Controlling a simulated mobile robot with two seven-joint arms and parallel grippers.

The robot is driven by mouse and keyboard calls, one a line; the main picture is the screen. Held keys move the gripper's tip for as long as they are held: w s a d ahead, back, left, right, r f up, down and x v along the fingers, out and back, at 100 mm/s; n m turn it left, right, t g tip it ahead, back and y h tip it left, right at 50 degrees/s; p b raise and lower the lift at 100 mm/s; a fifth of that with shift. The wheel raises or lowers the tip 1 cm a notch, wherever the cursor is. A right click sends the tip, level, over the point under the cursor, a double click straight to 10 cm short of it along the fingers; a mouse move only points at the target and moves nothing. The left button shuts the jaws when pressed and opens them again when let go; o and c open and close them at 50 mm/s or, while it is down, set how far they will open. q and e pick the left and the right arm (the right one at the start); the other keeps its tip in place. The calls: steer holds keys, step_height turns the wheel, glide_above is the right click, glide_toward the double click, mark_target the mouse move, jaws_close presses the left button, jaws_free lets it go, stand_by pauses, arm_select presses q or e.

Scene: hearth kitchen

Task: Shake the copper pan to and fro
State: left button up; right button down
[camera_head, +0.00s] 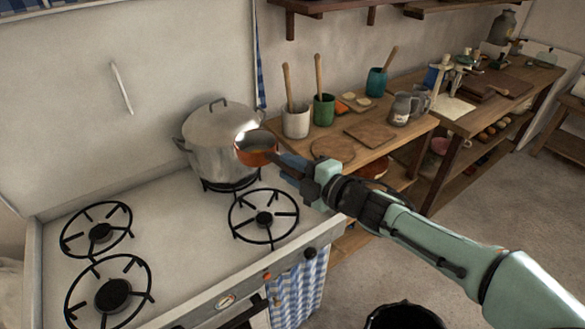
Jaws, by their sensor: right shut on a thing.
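The copper pan (257,157) is a small round pan with an orange-brown outside. It is held in the air above the stove's back right area, in front of the big steel pot. Its handle runs right and down to my right gripper (300,170), which is shut on it. The fingertips and handle end are partly hidden by the gripper body. My left gripper does not show.
A lidded steel pot (207,135) stands on the back burner, close behind the pan. An empty front right burner (264,218) lies below. Two more bare burners are at left. A wooden counter (375,157) with utensil crocks and boards stands at right.

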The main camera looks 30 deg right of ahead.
steer(key=shift+w, duration=1.35)
steer(key=shift+s+r, duration=0.1)
steer(key=shift+s, duration=0.05)
steer(key=shift+a+v, duration=0.2)
steer(key=shift+v, duration=0.85)
steer(key=shift+x, duration=1.1)
steer(key=shift+w+d, duration=0.2)
steer(key=v, duration=0.2)
steer(key=shift+s+a+f, duration=0.15)
steer(key=shift+s+f, duration=0.05)
steer(key=shift+s, duration=0.15)
steer(key=shift+s+a, duration=0.1)
steer(key=shift+s, duration=0.2)
steer(key=shift+w, duration=0.15)
